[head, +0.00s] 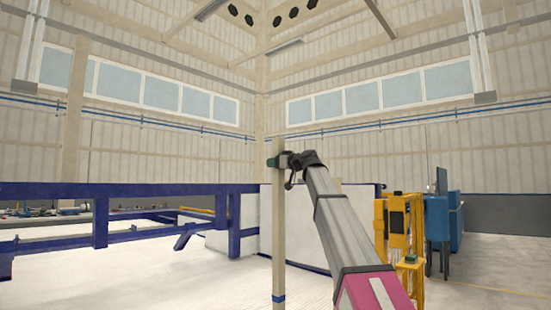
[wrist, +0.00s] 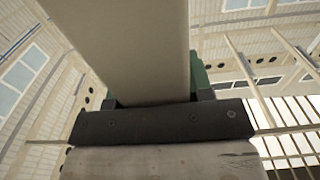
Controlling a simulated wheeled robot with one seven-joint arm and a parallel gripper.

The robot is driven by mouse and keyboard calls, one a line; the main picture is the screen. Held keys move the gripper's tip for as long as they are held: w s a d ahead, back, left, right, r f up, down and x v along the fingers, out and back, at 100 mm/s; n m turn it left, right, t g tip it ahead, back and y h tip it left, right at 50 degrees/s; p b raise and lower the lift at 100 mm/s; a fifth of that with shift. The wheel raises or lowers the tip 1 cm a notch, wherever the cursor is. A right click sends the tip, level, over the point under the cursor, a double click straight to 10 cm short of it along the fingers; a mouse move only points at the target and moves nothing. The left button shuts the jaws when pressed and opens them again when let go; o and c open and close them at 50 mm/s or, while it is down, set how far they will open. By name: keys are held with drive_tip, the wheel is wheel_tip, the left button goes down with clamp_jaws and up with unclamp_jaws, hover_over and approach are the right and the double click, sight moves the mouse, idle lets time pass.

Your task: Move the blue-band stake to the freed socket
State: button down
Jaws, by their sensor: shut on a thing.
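The blue-band stake (head: 278,225) is a long, pale beige post standing about upright in the head view, with a blue band near the bottom edge of the picture. Its lower end is out of view. My gripper (head: 279,161) is shut on the stake near its top. In the wrist view the stake (wrist: 125,45) fills the upper middle, between the green fingers of my gripper (wrist: 155,98). No socket can be made out in either view.
A blue rail frame (head: 150,190) runs across the left and middle, behind the stake. A white panel (head: 300,230) stands behind the stake. A yellow machine (head: 400,225) and a blue cabinet (head: 440,220) stand at the right. Pale floor (head: 150,280) is open at front left.

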hover_over(275, 200)
drive_tip(key=w, duration=0.3)
drive_tip(key=shift+s+f, duration=0.1)
drive_tip(key=shift+f, duration=7.6)
